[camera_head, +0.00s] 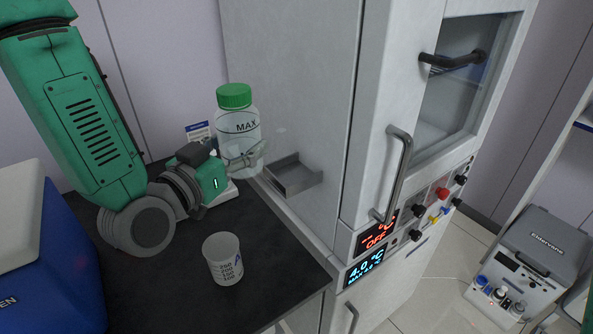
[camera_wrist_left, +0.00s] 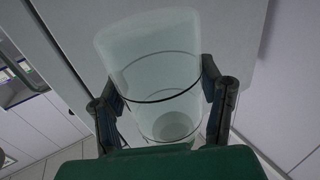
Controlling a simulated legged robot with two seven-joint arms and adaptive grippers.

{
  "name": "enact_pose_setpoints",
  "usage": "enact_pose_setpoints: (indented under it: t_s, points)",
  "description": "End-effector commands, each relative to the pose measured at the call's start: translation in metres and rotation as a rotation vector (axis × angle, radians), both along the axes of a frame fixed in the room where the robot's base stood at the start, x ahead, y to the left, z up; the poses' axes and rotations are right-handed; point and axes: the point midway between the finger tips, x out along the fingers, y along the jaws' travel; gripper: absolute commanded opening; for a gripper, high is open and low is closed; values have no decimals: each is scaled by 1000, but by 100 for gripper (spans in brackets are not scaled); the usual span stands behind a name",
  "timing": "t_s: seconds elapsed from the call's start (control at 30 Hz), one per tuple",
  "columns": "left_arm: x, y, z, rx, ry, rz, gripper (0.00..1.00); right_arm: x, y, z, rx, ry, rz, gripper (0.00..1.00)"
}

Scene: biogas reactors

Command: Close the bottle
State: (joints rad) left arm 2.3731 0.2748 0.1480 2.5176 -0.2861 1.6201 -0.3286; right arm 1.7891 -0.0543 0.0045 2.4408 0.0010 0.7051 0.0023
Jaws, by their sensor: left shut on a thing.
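The clear bottle (camera_head: 243,127), marked MAX, stands upright at the back of the black bench, beside the grey cabinet. A green cap (camera_head: 234,96) sits on its top; I cannot tell how tightly. My left gripper (camera_head: 244,156) reaches in from the left and is shut on the bottle's lower body. In the left wrist view the clear vessel (camera_wrist_left: 160,75) lies between the two fingers of my left gripper (camera_wrist_left: 165,100), and no cap shows there. My right gripper is not in view.
A beaker (camera_head: 222,264) with volume marks stands at the front of the black bench (camera_head: 165,290). A small metal tray (camera_head: 292,178) juts from the cabinet (camera_head: 295,90), right of the bottle. A blue box (camera_head: 75,262) stands at left. The bench between box and beaker is clear.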

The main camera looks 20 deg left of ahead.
Motion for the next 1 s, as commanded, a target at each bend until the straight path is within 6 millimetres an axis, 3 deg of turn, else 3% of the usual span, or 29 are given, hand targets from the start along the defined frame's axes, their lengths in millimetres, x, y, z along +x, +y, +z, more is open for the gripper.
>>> enact_pose_setpoints:
  t_s: [0.07, 0.2, 0.6, 0.8, 1.0]
  points:
    - [4, -3, -2, -3, -9, -1, 0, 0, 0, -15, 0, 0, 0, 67]
    - [30, -23, 4, -3, -5, -2, 0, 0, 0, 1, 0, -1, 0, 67]
    - [90, -72, 3, -2, -5, 0, 0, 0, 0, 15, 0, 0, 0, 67]
    - [91, -71, -25, -2, -1, 1, 0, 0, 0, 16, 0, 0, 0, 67]
    - [90, -70, -33, -3, -4, 1, 0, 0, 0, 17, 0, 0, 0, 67]
